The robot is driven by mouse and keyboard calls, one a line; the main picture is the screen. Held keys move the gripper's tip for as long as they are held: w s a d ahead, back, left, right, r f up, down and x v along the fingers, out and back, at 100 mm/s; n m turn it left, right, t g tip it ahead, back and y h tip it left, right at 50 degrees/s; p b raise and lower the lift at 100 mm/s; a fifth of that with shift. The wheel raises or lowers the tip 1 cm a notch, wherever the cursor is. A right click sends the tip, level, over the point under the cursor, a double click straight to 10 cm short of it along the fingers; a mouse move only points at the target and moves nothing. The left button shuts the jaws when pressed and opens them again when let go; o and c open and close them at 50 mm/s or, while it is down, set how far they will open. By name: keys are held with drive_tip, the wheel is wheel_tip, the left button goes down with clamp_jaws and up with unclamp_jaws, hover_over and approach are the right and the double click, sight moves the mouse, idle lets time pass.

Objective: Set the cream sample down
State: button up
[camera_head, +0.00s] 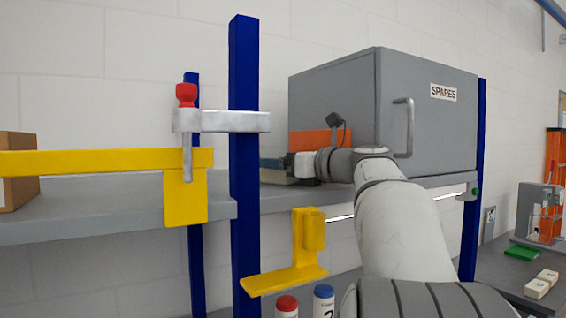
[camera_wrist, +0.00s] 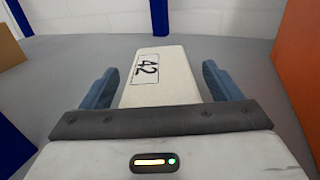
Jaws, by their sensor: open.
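The cream sample (camera_wrist: 160,88), a pale block with a label reading 42, lies flat on the grey shelf (camera_wrist: 60,60) in the wrist view. My gripper (camera_wrist: 160,70) is open around it, with one blue finger on each side and a narrow gap between each finger and the block. The near end of the block is hidden behind my gripper's body. In the head view my gripper (camera_head: 273,164) is low over the shelf (camera_head: 100,210), left of the grey SPARES cabinet's front, and the sample is mostly hidden there.
An orange panel (camera_wrist: 300,55) stands close on the right, and a brown box (camera_wrist: 8,48) and blue post (camera_wrist: 12,145) on the left. In the head view a yellow bar with a clamp (camera_head: 215,121) and a blue upright (camera_head: 244,160) stand left of my arm.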

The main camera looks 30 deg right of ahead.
drive_tip(key=shift+r, duration=0.3)
drive_tip(key=b+v, duration=0.2)
drive_tip(key=v, duration=1)
drive_tip(key=shift+f, duration=0.1)
